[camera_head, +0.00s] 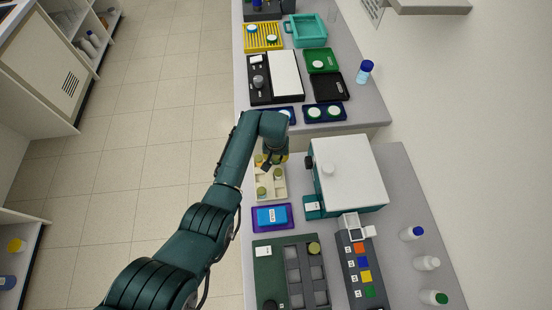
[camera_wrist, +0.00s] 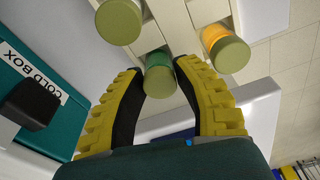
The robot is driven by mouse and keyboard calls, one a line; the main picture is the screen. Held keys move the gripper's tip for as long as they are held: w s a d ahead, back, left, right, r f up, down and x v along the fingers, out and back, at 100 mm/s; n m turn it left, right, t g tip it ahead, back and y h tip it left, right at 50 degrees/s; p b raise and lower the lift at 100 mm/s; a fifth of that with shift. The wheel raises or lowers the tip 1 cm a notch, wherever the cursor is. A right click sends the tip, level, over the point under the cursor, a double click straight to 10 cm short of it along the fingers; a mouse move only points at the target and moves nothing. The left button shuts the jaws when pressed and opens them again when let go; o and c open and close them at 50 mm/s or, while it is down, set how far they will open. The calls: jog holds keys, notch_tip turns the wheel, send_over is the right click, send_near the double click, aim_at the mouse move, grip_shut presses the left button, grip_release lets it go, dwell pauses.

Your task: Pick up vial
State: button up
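In the wrist view, a green vial (camera_wrist: 160,76) with an olive cap stands in a slot of the cream rack (camera_wrist: 183,20). The two yellow and black fingers of my gripper (camera_wrist: 160,78) lie on either side of its cap, close to it. I cannot tell whether they press on it. Another capped vial (camera_wrist: 118,22) shows at the upper left, and an orange vial (camera_wrist: 226,50) at the right. In the head view, my gripper (camera_head: 272,160) reaches down over the far part of the rack (camera_head: 269,184) and partly hides it.
A white-topped cold box (camera_head: 348,172) stands close right of the rack. A blue box on a purple tray (camera_head: 272,216) lies on the near side. A dark green tray (camera_head: 285,275) is nearer still. White bottles (camera_head: 427,263) stand at the right.

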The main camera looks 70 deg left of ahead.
grip_shut()
